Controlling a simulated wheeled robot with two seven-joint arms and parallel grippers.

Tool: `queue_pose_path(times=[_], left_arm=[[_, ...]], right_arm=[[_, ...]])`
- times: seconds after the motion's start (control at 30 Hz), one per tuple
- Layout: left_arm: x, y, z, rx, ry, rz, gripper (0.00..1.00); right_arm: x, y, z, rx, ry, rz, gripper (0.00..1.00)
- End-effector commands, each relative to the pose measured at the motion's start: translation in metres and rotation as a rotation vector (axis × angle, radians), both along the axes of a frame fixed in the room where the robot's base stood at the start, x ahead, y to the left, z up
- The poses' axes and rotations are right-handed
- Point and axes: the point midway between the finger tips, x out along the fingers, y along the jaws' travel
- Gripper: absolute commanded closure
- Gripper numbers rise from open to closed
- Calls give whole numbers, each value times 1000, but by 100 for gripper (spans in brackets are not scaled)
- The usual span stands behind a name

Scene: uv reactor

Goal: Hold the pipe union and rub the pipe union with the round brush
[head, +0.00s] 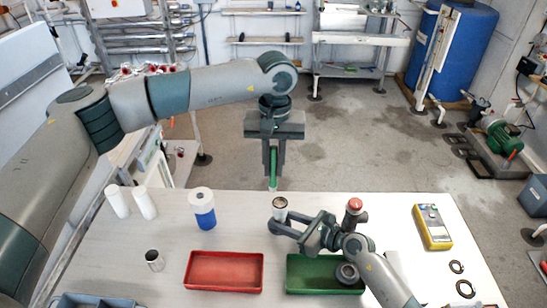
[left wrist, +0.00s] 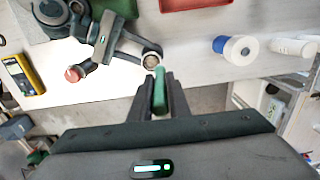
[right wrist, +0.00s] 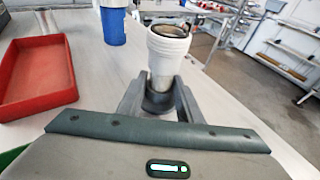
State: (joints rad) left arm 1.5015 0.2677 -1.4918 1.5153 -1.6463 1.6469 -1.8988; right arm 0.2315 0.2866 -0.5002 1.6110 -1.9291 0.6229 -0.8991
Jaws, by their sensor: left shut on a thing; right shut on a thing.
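The pipe union (head: 280,204), a pale threaded cylinder with a dark lower part, stands upright in my right gripper (head: 287,228), which is shut on it above the table. The union (right wrist: 168,55) is large between the fingers in the right wrist view, its open end up. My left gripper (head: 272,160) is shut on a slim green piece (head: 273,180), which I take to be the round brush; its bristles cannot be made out. The green piece (left wrist: 159,90) points down beside the union (left wrist: 151,60) in the left wrist view. Contact cannot be told.
A red tray (head: 224,287) and a green tray (head: 300,288) lie at the table's front. A dark ring (head: 347,273) is at the green tray. A blue-and-white cylinder (head: 203,212) stands left, a red-topped piece (head: 355,205) and yellow meter (head: 432,227) right.

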Motion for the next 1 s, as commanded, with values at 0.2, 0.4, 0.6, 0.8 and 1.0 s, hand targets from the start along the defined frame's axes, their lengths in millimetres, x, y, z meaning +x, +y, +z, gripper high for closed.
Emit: queue_pose_path(times=[0.2,0.4,0.6,0.8,1.0], left_arm=[[0,0,-20,0,0,0,100],[0,0,-38,0,0,0,100],[0,-15,-48,-1,0,-1,100],[0,-33,-49,-1,0,-1,100],[1,-30,-48,-1,-1,2,100]], right_arm=[[0,0,0,1,1,1,80],[0,0,0,1,1,1,80],[0,0,0,0,0,1,80],[0,0,0,0,0,0,80],[0,0,0,0,0,0,80]])
